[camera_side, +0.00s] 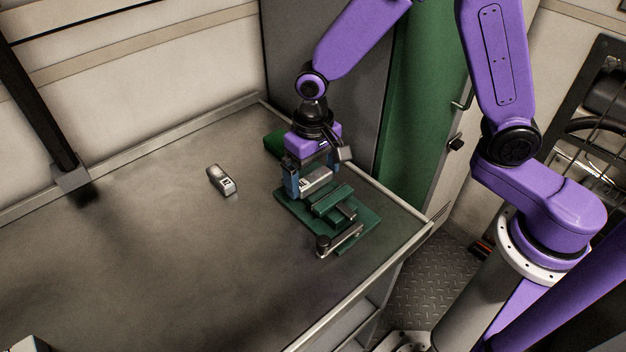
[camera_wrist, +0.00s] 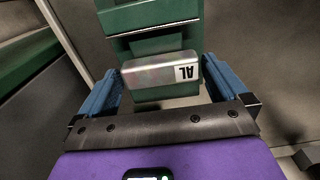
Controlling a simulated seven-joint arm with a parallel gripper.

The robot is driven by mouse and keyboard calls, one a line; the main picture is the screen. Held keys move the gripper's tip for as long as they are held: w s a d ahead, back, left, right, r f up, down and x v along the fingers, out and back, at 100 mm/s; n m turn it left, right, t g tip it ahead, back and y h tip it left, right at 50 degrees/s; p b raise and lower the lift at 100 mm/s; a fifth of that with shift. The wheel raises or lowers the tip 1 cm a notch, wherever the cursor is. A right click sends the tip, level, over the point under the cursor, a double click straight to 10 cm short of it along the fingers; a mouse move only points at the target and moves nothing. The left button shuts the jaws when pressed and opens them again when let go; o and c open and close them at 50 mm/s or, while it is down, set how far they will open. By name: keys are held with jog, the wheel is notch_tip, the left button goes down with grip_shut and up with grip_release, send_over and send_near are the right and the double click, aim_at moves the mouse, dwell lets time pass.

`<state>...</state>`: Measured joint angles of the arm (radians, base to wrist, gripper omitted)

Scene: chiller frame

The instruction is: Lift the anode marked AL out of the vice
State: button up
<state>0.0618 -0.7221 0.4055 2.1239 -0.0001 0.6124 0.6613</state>
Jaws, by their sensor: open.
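The anode marked AL (camera_wrist: 150,72) is a grey metal block with a white label, seen in the wrist view between my blue fingers. In the side view the anode (camera_side: 317,181) sits at the green vice (camera_side: 328,207), partly hidden by my gripper. My gripper (camera_side: 312,180) is open and points down, with one finger on each side of the anode. In the wrist view, gaps show between the fingers of my gripper (camera_wrist: 163,78) and the block's ends.
Another grey block with a label (camera_side: 222,181) lies on the bench (camera_side: 150,240) to the left of the vice. The vice's handle (camera_side: 340,240) sticks out at its front. A green cabinet (camera_side: 420,100) stands behind on the right. The left of the bench is mostly clear.

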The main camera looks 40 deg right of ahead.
jog(key=c, duration=0.9)
jog(key=shift+o, duration=0.2)
jog(key=shift+r, duration=0.1)
